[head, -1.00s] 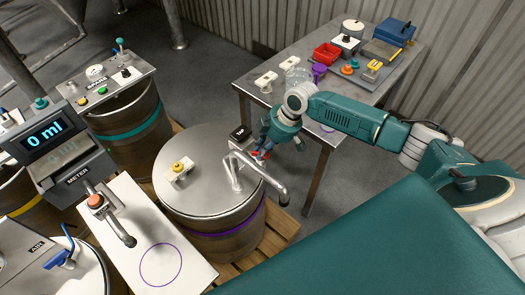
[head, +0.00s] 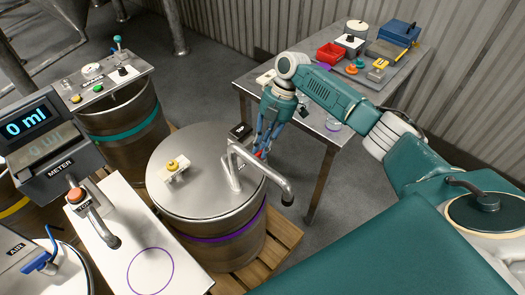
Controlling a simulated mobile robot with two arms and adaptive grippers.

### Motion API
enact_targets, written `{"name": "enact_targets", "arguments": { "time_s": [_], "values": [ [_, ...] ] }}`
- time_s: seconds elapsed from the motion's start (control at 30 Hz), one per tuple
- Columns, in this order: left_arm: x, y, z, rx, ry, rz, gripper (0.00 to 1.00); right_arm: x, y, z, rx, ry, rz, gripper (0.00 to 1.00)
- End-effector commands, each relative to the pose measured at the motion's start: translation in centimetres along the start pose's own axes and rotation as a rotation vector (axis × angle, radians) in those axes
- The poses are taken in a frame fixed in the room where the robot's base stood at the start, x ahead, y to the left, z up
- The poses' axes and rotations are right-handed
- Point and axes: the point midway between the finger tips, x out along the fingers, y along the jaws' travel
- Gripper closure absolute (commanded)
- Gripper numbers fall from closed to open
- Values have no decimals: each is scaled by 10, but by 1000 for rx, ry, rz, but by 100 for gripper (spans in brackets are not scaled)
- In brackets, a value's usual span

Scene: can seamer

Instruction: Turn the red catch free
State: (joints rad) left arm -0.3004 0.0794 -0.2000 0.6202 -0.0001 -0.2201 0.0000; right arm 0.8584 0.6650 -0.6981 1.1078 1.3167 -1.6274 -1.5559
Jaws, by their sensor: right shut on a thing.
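The steel tap (head: 233,160), with its bent pipe and a black "TAP" plate, stands on the lid of a purple-banded drum (head: 200,195). The red catch (head: 258,154) is a small red part beside the tap pipe, mostly covered by my fingers. My right gripper (head: 262,146) reaches down from the upper right and is shut on the red catch. How far the catch is turned cannot be told. My left gripper is not in view.
A yellow knob (head: 174,167) sits on the drum lid. The meter (head: 45,140) reads 0 ml, beside a white board (head: 125,220) with a purple ring. A steel table (head: 255,85) with red tray (head: 331,53) stands behind my right arm.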

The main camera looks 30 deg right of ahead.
Motion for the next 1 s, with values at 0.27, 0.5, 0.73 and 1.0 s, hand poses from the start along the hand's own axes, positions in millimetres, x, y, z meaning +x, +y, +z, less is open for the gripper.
{"name": "enact_targets", "arguments": {
  "time_s": [0.27, 0.5, 0.73, 1.0],
  "values": [
    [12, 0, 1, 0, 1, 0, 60, 0, 2, 0, -115, -1, -43, 100],
    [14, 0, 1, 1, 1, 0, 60, -2, 2, 0, -150, -3, -57, 100],
    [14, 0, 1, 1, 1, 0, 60, -2, 2, 0, -154, -4, -58, 100],
    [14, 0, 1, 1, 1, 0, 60, -2, 2, 0, -153, -4, -58, 66]
  ]
}}
